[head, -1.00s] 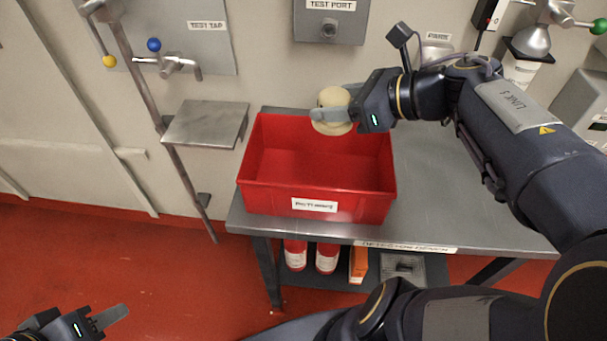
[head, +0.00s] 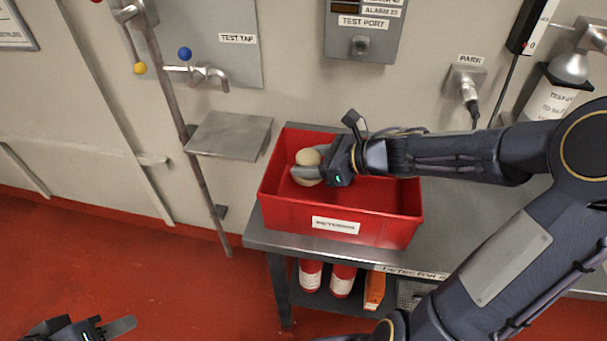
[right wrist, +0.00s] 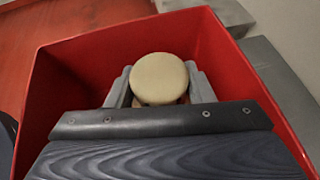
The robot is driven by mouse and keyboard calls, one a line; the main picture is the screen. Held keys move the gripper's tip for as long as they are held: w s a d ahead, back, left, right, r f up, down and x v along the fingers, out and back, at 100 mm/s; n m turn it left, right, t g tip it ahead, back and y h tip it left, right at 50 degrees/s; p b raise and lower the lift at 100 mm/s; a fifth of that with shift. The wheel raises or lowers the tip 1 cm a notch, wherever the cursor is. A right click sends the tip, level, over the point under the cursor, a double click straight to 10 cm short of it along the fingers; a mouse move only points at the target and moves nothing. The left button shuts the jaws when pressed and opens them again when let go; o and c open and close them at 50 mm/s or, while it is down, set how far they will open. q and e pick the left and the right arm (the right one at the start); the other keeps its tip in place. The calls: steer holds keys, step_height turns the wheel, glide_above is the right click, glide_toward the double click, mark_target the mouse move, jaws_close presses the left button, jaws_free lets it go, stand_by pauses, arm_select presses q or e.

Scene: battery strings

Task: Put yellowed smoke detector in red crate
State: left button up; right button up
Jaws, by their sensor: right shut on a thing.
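The yellowed smoke detector (head: 308,160) is a round cream-coloured disc. My right gripper (head: 308,172) is shut on it and holds it inside the opening of the red crate (head: 290,215), toward its left part. In the right wrist view the detector (right wrist: 159,78) sits between the two grey fingers of my right gripper (right wrist: 160,85), with the red crate (right wrist: 70,80) walls around it. I cannot tell whether the detector touches the crate floor. My left gripper (head: 118,328) is at the lower left over the red floor, only partly in view; its opening is unclear.
The crate stands on a grey metal bench (head: 455,225). A small metal shelf (head: 230,135) and a tap (head: 205,75) are on the wall to the left. Red cylinders (head: 310,275) stand below the bench. The bench right of the crate is partly covered by my arm.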

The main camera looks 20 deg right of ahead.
steer(key=shift+w+a+f, duration=0.3)
steer(key=shift+w+f, duration=0.2)
steer(key=shift+f, duration=0.15)
steer(key=shift+w+a+f, duration=0.1)
steer(key=shift+w+f, duration=0.1)
steer(key=shift+f, duration=1.65)
steer(key=shift+f+b, duration=0.25)
steer(key=shift+b, duration=0.3)
steer(key=o, duration=1)
steer(key=shift+r, duration=0.1)
steer(key=shift+o, duration=0.2)
